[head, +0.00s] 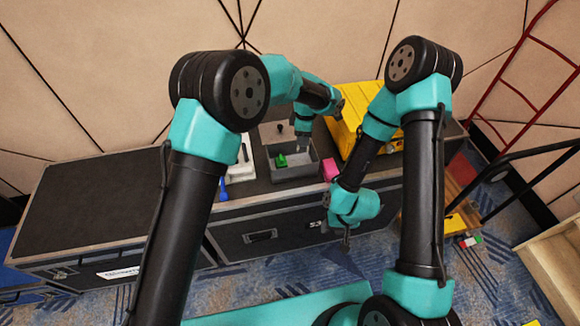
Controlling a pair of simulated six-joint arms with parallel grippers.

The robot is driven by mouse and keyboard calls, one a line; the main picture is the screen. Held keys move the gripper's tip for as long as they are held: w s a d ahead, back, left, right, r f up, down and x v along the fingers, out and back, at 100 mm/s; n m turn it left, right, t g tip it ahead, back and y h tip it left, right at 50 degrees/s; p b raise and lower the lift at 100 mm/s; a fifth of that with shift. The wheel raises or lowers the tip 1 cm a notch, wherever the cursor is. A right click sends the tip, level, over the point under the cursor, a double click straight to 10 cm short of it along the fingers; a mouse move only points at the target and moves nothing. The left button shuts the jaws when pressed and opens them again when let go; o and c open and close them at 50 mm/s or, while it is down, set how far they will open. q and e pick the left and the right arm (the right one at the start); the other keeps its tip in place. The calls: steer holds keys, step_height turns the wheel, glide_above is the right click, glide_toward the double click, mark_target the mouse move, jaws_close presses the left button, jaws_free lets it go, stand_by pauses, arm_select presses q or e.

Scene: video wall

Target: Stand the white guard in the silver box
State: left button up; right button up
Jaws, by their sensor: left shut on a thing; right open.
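The silver box (296,172) is an open grey box on the black case top, with a small green piece (281,160) inside it. My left gripper (303,142) points down over the box's back right part. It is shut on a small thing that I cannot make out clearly. I cannot tell whether that thing is the white guard or whether it touches the box. A flat white object (243,166) lies just left of the box, partly hidden by my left arm. My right gripper (346,243) is open and empty, low in front of the case.
A pink block (330,168) sits right of the box. A yellow case (362,112) stands behind it at the right. A blue item (223,188) lies left of the box. The black case top (100,205) is clear at the left. A red ladder-like frame (515,95) stands far right.

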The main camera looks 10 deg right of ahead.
arm_select(q)
step_height(320, 180, down, 6)
stand_by(0.4)
steer(key=shift+f, duration=0.15)
steer(key=shift+f, duration=1.8)
steer(key=shift+f, duration=0.15)
steer(key=o, duration=0.9)
step_height(320, 180, up, 12)
steer(key=shift+r, duration=0.15)
